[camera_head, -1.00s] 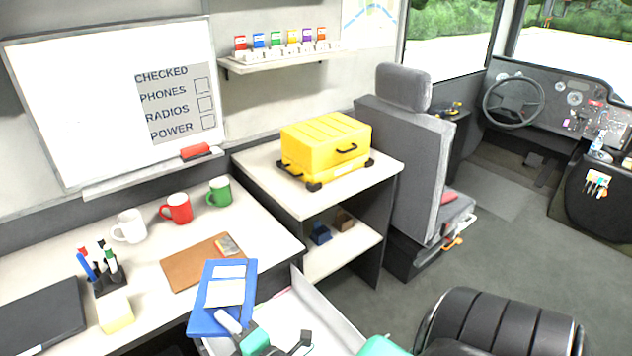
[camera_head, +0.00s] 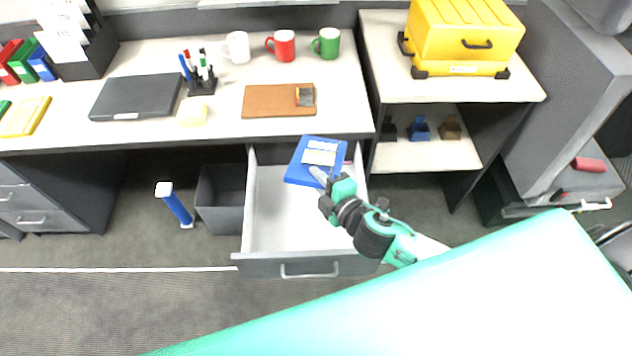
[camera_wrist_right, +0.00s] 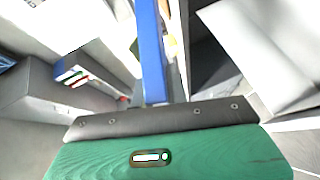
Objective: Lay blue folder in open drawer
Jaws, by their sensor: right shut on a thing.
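The blue folder (camera_head: 302,172) has white labels on its cover. In the head view it is over the back part of the open drawer (camera_head: 287,222), at the desk's front. My right gripper (camera_head: 322,180) is shut on the folder's near right edge. In the right wrist view the folder (camera_wrist_right: 151,60) shows edge-on as a blue strip rising from the gripper. I cannot tell whether the folder touches the drawer floor. The front part of the drawer is bare. My left gripper is not in view.
The desk top (camera_head: 345,95) above the drawer holds mugs, a brown clipboard (camera_head: 262,101), a pen holder and a black laptop (camera_head: 136,97). A grey bin (camera_head: 221,197) and a blue-and-white object stand left of the drawer. A shelf unit with a yellow case (camera_head: 462,38) is at right.

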